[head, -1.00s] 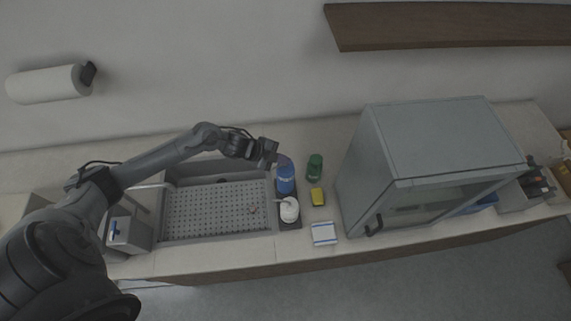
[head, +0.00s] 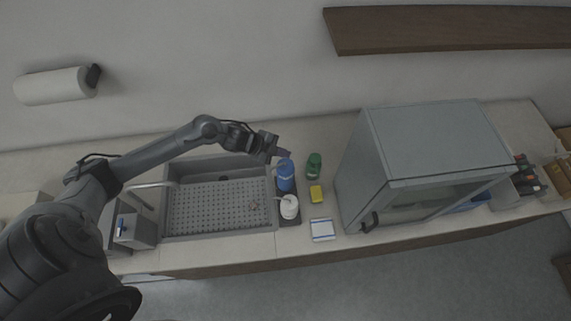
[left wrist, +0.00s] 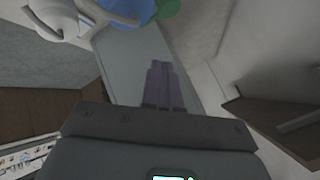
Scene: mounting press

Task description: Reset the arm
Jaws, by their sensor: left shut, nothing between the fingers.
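My left arm reaches in from the left over the sink in the head view. My left gripper (head: 284,153) is at the sink's back right corner, just above and behind a blue bottle (head: 285,178). Its fingers are shut with nothing between them. They also show in the left wrist view (left wrist: 161,72), pressed together, with the blue bottle (left wrist: 112,12) past them at the top. I cannot tell from the head view whether the fingers touch the bottle. My right gripper is not in view.
A white bottle (head: 289,207), green bottle (head: 314,165), yellow sponge (head: 316,194) and blue-white pad (head: 322,230) stand or lie right of the sink (head: 168,225). A large grey press cabinet (head: 425,140) fills the right counter. A wooden shelf (head: 440,30) and paper roll (head: 52,86) are on the wall.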

